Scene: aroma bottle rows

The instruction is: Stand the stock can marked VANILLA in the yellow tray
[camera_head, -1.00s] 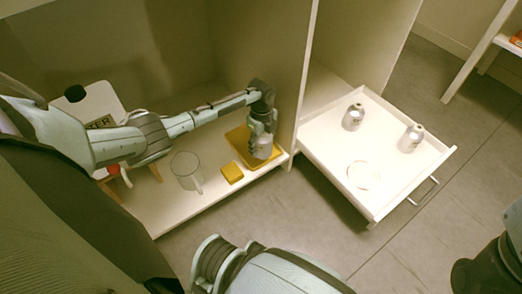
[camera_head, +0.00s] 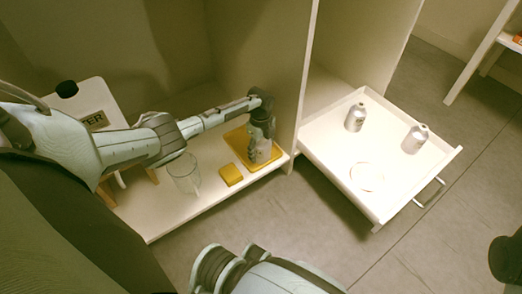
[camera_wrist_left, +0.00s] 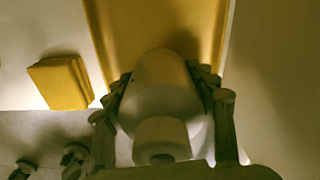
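The yellow tray (camera_head: 236,137) lies on the low shelf against the cabinet's side panel; its yellow floor fills the top of the left wrist view (camera_wrist_left: 150,22). My left gripper (camera_head: 260,146) is over the tray, pointing down. Its fingers sit on both sides of a pale can (camera_wrist_left: 160,85), which appears upright at the tray's floor. I cannot tell whether its base touches. No marking on this can is readable. Two more grey cans, one nearer the back (camera_head: 355,117) and one to the right (camera_head: 415,138), stand in the open drawer. My right gripper is not visible.
A yellow block (camera_head: 230,175) lies just in front of the tray, beside a clear glass (camera_head: 184,172). The open drawer (camera_head: 335,170) holds a clear ring-shaped item (camera_head: 367,177). A cabinet panel (camera_head: 300,100) separates shelf and drawer.

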